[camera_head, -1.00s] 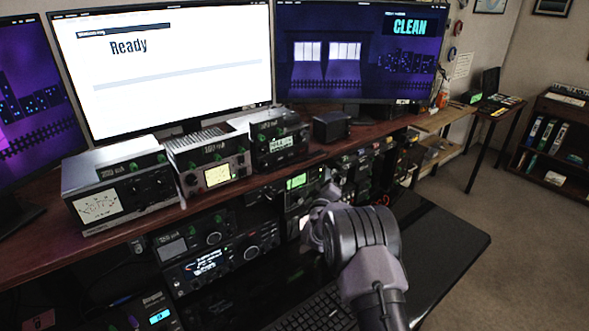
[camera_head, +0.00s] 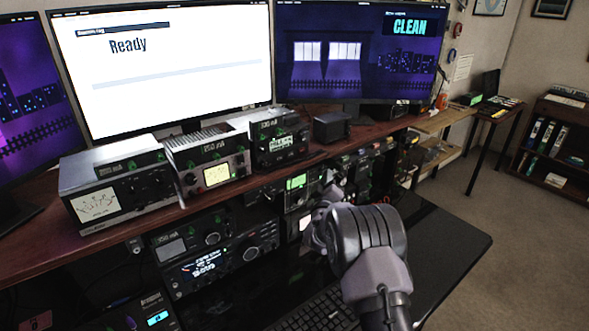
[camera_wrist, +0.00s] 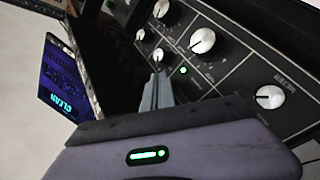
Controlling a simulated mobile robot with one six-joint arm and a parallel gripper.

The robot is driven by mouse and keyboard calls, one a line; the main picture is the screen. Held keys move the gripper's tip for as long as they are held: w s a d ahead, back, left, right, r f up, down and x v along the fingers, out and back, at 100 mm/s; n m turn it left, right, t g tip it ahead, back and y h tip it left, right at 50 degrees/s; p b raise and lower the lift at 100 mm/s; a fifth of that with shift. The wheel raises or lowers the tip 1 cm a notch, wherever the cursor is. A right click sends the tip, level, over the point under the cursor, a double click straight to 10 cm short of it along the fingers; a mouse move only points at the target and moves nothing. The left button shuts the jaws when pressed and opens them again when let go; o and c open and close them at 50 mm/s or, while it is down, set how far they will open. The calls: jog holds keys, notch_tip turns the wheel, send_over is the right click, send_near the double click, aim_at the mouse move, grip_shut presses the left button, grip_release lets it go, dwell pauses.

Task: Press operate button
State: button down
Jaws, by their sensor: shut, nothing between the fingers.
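In the wrist view my gripper (camera_wrist: 160,76) has its two fingers together and empty, pointing at a dark control panel (camera_wrist: 232,72) with several silver knobs. A small green-lit round button or lamp (camera_wrist: 183,70) is on the panel just right of the fingertips. A silver knob (camera_wrist: 157,54) shows just beyond the tips. I cannot tell whether the tips touch the panel. No label reading "operate" can be made out. In the head view my wrist hides the fingers, in front of the lower equipment rack.
Radio units with meters (camera_head: 115,193) stand on the wooden shelf (camera_head: 40,255) below the monitors (camera_head: 170,70). More units (camera_head: 217,255) sit beneath it. A keyboard (camera_head: 318,312) lies on the black desk below. Open floor (camera_head: 490,225) is to the right.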

jog(key=s+d, duration=0.1)
jog(key=s+d+b, duration=0.1)
jog(key=s, duration=0.1)
jog(key=s+d, duration=0.1)
jog(key=shift+s+d, duration=0.25)
jog(key=shift+s, duration=0.15)
